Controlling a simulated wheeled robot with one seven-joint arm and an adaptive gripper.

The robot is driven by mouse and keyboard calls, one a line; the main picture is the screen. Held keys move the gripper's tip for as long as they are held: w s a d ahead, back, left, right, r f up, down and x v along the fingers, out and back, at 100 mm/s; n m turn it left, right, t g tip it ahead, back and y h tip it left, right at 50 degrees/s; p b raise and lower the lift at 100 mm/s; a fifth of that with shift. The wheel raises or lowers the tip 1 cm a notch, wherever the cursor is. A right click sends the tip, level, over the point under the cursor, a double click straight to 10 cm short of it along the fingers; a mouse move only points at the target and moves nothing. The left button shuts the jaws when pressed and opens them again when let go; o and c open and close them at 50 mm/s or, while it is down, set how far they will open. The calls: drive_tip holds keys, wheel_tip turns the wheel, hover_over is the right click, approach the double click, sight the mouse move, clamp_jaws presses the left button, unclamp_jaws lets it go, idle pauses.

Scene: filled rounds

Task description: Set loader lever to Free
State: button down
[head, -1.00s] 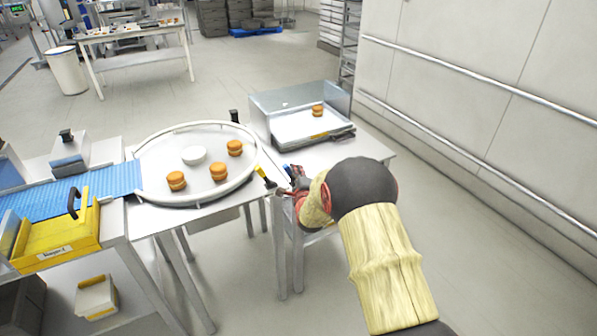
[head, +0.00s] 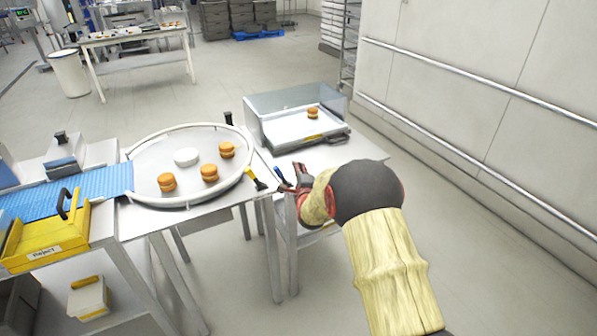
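A short yellow lever with a black end (head: 255,179) sticks out at the right edge of the round table, just left of my gripper. A small blue-and-dark handle-like piece (head: 279,174) shows by my fingertips; I cannot tell which of the two is the loader lever. No Free mark is readable. My gripper (head: 290,178), red and dark, is at the near left corner of the side table holding the clear-sided loader box (head: 327,137). Its fingers look apart, with the blue piece near the gap. I cannot tell whether they touch it. My wrist hides part of the table.
The round table (head: 140,200) carries three filled rounds (head: 209,173) and a white hub (head: 186,156). One round (head: 312,113) sits in the loader box. A blue conveyor (head: 100,182) and yellow reject bin (head: 45,240) are at left. A railed wall (head: 480,90) stands at right.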

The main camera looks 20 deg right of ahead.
drive_tip(key=f+p+v, duration=0.1)
drive_tip(key=p+v, duration=0.1)
drive_tip(key=v, duration=0.7)
drive_tip(key=shift+a+f, duration=0.35)
drive_tip(key=shift+f, duration=0.1)
